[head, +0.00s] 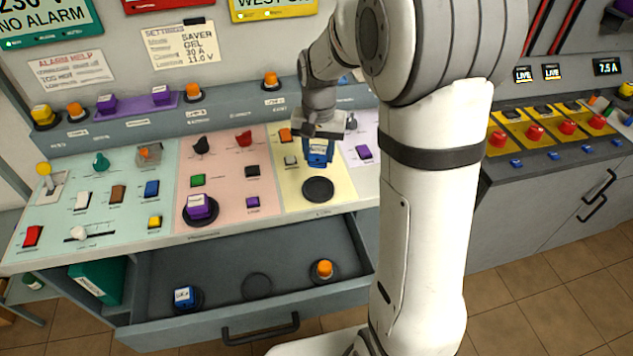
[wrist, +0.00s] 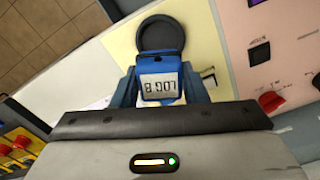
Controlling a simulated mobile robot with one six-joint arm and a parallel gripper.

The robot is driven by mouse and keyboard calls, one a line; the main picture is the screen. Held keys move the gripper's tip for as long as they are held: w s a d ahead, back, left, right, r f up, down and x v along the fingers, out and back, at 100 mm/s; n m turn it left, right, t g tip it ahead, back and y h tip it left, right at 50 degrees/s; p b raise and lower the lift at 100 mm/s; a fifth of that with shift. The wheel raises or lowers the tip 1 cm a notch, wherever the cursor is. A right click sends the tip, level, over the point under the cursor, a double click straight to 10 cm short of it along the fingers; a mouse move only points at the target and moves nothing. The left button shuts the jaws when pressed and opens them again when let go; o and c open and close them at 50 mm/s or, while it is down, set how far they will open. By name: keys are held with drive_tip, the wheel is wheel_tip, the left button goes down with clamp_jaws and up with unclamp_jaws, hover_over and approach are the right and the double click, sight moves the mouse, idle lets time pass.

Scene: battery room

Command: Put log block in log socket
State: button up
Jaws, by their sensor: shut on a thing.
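My gripper (head: 319,140) is shut on a blue block with a white label reading "LOG B"; this log block (wrist: 161,82) sits between the two fingers in the wrist view. In the head view the log block (head: 318,157) is over the yellow panel, a little behind a round black socket (head: 317,189). The socket is empty and its printed label is too small to read surely. In the wrist view the socket (wrist: 161,34) shows just beyond the block, partly overlapped by it. The height of the block above the panel is hard to tell.
An open drawer (head: 220,262) below the console holds another blue block (head: 183,297), an orange-topped block (head: 323,269) and an empty round socket (head: 256,287). A purple block (head: 199,207) stands in a socket on the pink panel. Small switches surround the yellow panel.

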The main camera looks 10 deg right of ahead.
sight(318, 190)
wheel_tip(318, 190, down, 9)
drive_tip(key=shift+f+p, duration=0.2)
drive_tip(key=shift+p, duration=0.45)
drive_tip(key=shift+f, duration=0.1)
drive_tip(key=o, duration=0.5)
drive_tip(key=shift+f, duration=0.1)
drive_tip(key=o, duration=0.5)
drive_tip(key=shift+c, duration=0.2)
drive_tip(key=shift+w+r, duration=0.25)
drive_tip(key=shift+r, duration=0.35)
drive_tip(key=r, duration=0.7)
drive_tip(key=r+b, duration=0.1)
drive_tip(key=r, duration=0.3)
drive_tip(key=shift+s, duration=0.25)
drive_tip(key=s+r+n+t, duration=0.1)
drive_tip(key=s+r+n, duration=0.1)
drive_tip(key=s, duration=0.8)
drive_tip(key=s+r+n+t, duration=0.2)
drive_tip(key=s+r, duration=0.1)
drive_tip(key=s, duration=0.8)
drive_tip(key=shift+s+d+r, duration=0.2)
drive_tip(key=shift+d+r, duration=0.05)
